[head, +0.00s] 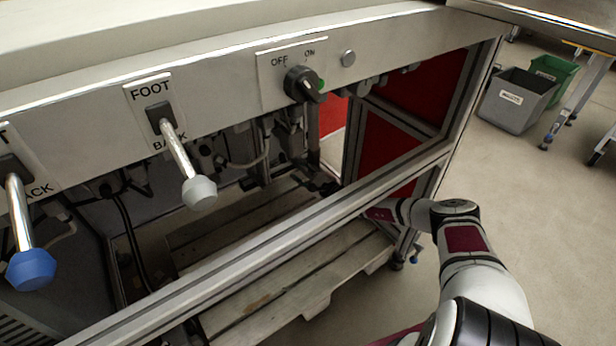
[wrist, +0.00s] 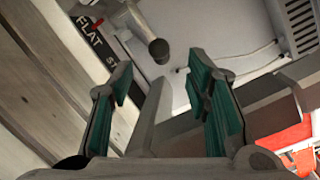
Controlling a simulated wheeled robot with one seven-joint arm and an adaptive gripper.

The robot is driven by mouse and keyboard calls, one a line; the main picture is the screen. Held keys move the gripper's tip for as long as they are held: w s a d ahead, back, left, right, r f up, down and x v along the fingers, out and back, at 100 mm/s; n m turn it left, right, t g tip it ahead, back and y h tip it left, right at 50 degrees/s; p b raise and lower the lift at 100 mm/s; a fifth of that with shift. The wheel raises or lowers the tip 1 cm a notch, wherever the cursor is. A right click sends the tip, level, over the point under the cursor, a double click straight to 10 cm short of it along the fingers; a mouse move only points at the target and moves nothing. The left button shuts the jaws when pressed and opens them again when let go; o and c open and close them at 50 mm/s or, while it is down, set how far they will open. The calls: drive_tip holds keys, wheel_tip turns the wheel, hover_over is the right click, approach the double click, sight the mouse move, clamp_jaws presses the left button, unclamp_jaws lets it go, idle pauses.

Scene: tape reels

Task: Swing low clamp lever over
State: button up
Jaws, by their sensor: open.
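The low clamp lever (wrist: 145,25) shows at the top of the wrist view, a short metal rod ending in a dark round knob (wrist: 159,51). Beside it is a dark label plate (wrist: 90,38) reading "FLAT", with a second word partly hidden by my left finger. My gripper (wrist: 161,66) is open, its two green-padded fingers apart and the knob showing between and just beyond their tips. I cannot tell the exact depth gap; nothing is held. In the head view my arm reaches under the bench, and my gripper (head: 322,184) is small and dark there; the low lever cannot be made out.
The front panel carries a grey-knobbed FOOT/BACK lever (head: 182,160), a blue-knobbed lever (head: 24,235) and an OFF/ON rotary switch (head: 304,85). A metal frame rail (head: 270,250) crosses in front of the opening. Wooden slats (head: 270,285) lie below. Bins (head: 517,100) stand far right.

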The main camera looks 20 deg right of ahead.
drive_tip(key=shift+v, duration=2.15)
